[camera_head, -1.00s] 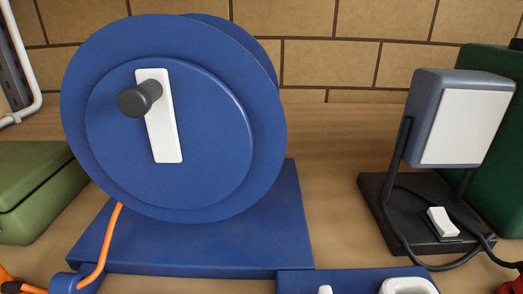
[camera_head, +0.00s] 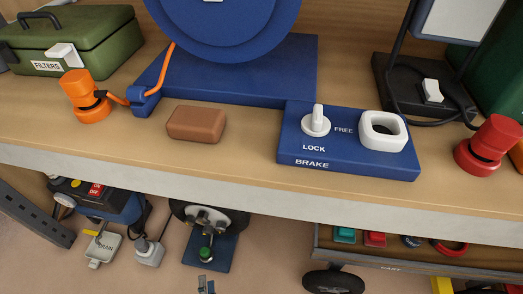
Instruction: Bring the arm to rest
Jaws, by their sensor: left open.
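My left gripper (camera_head: 206,286) shows only as small dark fingertips at the bottom edge of the head view. It is open, with nothing seen between the fingers, and it appears below the front edge of the workbench (camera_head: 220,170), apart from the things on it. The rest of my left arm is out of the picture. My right gripper is not in view.
On the bench stand a blue reel (camera_head: 225,25), orange plug (camera_head: 80,95), brown block (camera_head: 195,123), brake panel (camera_head: 350,165), red knob (camera_head: 488,146) and lamp switch (camera_head: 432,91). Below are a blue machine (camera_head: 120,207) and cart (camera_head: 420,262). Bare floor shows at lower left.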

